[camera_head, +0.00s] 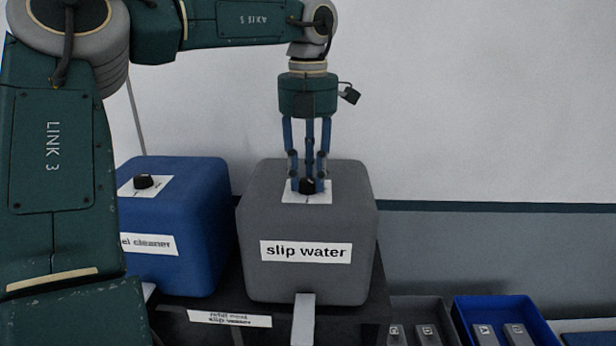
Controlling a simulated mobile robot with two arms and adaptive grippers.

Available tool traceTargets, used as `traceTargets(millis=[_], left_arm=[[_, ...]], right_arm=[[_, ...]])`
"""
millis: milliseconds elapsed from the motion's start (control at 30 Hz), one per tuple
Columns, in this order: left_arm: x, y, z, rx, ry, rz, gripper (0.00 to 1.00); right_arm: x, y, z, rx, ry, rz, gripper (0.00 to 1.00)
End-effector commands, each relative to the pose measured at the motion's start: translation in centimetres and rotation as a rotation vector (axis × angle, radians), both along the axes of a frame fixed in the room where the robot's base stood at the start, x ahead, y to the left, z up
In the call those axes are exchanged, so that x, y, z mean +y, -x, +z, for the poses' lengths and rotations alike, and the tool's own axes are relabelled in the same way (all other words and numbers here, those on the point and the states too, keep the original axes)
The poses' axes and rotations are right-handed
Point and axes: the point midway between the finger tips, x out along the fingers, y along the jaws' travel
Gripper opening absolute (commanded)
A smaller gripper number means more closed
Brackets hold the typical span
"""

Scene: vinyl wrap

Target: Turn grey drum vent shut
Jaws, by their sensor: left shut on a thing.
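The grey drum (308,281) stands in the middle of the camera_head view, with a white label reading "slip water". Its vent is a black knob (307,187) on a white plate (320,198) on top of the drum. My left gripper (308,184) points straight down from above, with its blue fingers shut on the black knob. The fingers partly hide the knob and the marks on the plate, so I cannot tell the knob's angle. My right gripper is not in view.
A blue drum (190,220) with its own black knob (145,181) stands left of the grey drum, on the same dark stand. A grey bin (432,304) and a blue bin (500,302) hold labelled items at the lower right. A pale wall is behind.

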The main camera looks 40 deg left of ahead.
Motion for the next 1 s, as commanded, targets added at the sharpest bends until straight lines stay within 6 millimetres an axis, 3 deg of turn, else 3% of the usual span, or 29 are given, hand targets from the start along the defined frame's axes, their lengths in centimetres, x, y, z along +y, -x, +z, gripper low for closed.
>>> traceTargets(millis=[700,1000], left_arm=[[-0.02,0.02,-0.05,0.002,0.001,0.67,0.03],[-0.04,0.0,-0.04,0.001,0.002,0.869,0.03]], right_arm=[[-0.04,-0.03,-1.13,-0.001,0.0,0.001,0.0],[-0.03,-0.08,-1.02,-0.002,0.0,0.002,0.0]])
